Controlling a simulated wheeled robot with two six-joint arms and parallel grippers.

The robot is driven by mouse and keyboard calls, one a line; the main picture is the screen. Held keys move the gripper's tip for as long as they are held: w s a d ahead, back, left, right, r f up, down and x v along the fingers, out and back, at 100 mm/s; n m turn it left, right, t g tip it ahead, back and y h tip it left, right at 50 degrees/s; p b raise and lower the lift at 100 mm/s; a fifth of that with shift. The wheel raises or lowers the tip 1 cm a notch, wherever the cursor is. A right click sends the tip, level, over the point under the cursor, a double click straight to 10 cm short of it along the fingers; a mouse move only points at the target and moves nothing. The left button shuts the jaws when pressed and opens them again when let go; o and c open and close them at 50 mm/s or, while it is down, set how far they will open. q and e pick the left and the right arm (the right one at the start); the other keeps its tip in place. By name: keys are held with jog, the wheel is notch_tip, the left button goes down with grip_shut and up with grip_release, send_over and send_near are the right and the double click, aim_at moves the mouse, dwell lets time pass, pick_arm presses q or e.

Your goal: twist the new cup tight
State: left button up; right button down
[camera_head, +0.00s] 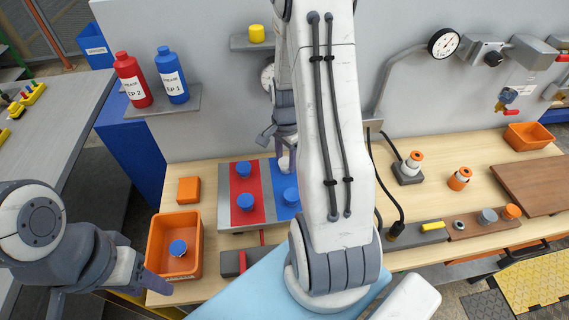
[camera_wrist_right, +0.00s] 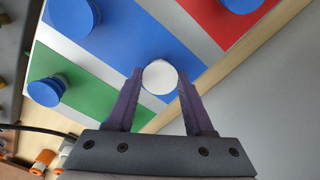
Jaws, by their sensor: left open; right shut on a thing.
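The striped board (camera_head: 231,212) lies on the bench, with red and blue stripes visible. My right gripper (camera_wrist_right: 160,85) is shut on a white round cup (camera_wrist_right: 160,77) at the edge of the board's blue stripe; the cup also shows in the head view (camera_head: 286,163), partly hidden by my fingers. From above I cannot tell how tightly it sits. Blue cups stand on the red stripe (camera_head: 244,169) and on the blue stripe (camera_head: 291,196). My left gripper (camera_head: 162,284) is open and empty beside the orange bin's lower edge.
The orange bin (camera_head: 157,232) holds a blue-capped cup (camera_head: 178,248). A small orange block (camera_head: 188,190) lies behind it. A red bottle (camera_head: 132,80) and a blue bottle (camera_head: 172,76) stand on a shelf. My right arm covers the board's right part in the head view.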

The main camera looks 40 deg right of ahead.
aim_at(285, 162)
jog(key=shift+c, duration=1)
grip_release()
jog(key=shift+m, duration=0.3)
notch_tip(285, 162, up, 10)
jog(key=b, duration=0.1)
jog(key=shift+r, duration=0.25)
jog(key=s+a+r+n, duration=0.1)
jog(key=a+r+n, duration=0.1)
jog(key=a+n, duration=0.6)
jog(key=s+a+r+n, duration=0.15)
jog(key=a+n, duration=0.25)
jog(key=a, duration=0.7)
jog(key=s+a+r+n+y, duration=0.1)
jog(key=s+a+n, duration=1.1)
jog(key=s+n, duration=0.1)
jog(key=shift+s, duration=0.35)
